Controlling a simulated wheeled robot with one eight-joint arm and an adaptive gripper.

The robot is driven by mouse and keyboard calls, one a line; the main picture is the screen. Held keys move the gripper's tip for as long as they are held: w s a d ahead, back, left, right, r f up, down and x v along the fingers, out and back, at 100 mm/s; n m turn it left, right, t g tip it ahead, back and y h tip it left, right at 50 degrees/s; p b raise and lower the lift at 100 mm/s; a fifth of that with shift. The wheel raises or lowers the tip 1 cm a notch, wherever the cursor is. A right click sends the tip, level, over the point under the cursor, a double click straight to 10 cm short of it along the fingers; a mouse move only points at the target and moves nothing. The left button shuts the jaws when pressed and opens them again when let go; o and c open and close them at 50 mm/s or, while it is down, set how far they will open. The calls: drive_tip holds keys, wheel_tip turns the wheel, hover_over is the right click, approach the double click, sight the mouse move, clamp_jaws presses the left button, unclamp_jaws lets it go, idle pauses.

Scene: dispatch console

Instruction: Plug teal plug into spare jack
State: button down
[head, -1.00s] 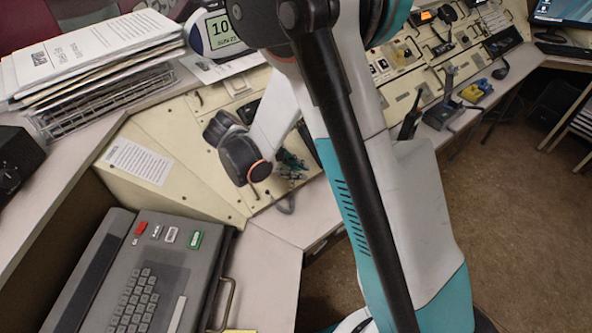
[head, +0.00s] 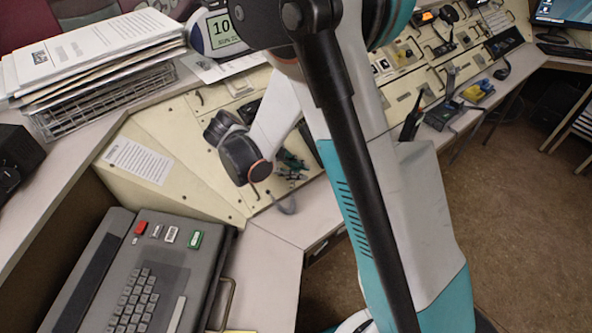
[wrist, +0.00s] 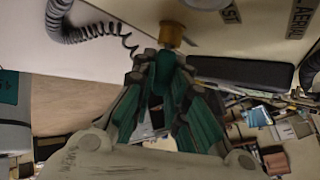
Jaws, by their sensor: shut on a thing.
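My gripper (wrist: 163,72) is shut on the teal plug (wrist: 158,82), which shows between the fingertips in the wrist view. A brass-coloured round piece (wrist: 172,34) lies just beyond the fingertips, against the cream panel. I cannot tell whether it is part of the plug or of a jack, nor whether the plug is seated. In the head view my gripper (head: 291,165) is low over the sloping cream console panel (head: 190,150), and the plug is too small to make out. The spare jack cannot be told apart in either view.
A dark coiled cord (wrist: 95,30) hangs close to the fingertips in the wrist view. A long dark pad (wrist: 240,72) lies on the other side. A grey keyboard unit (head: 150,270) stands at the lower left, and a paper stack (head: 95,55) in a wire tray stands behind.

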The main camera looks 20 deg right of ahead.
drive_tip(key=shift+w+f, duration=0.1)
drive_tip(key=shift+f, duration=0.1)
idle(0.6)
drive_tip(key=c, duration=1.5)
unclamp_jaws()
drive_tip(key=shift+w, duration=0.1)
drive_tip(key=shift+a, duration=0.1)
drive_tip(key=v, duration=1.2)
